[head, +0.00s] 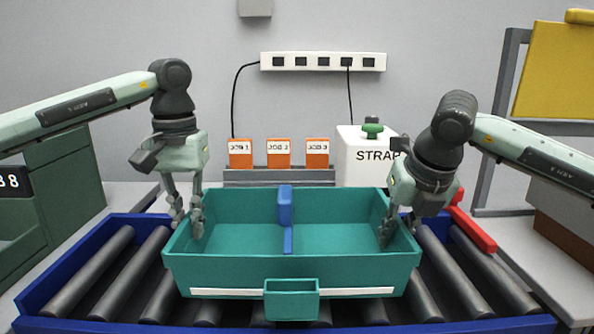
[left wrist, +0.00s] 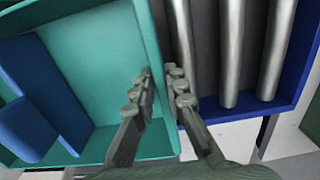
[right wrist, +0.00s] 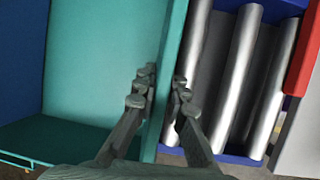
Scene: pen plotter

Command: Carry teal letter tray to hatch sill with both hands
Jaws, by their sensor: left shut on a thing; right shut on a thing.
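The teal letter tray (head: 350,272) is in the middle of the head view, over a blue-framed roller conveyor (head: 450,262). It is empty apart from a blue divider (head: 285,206) across its middle. My left gripper (head: 187,228) is shut on the tray's left wall, one finger inside and one outside; the left wrist view shows the wall between the fingers (left wrist: 158,88). My right gripper (head: 396,235) is shut on the right wall in the same way, as the right wrist view shows (right wrist: 163,90). I cannot tell whether the tray touches the rollers. I cannot make out the hatch sill.
Behind the tray stand orange job boxes (head: 278,154) on a grey rack and a white STRAP box (head: 362,152) with a green knob. A red bar (head: 473,229) lies along the conveyor's right side. A yellow panel (head: 562,72) stands at the far right. Bare rollers show on both sides.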

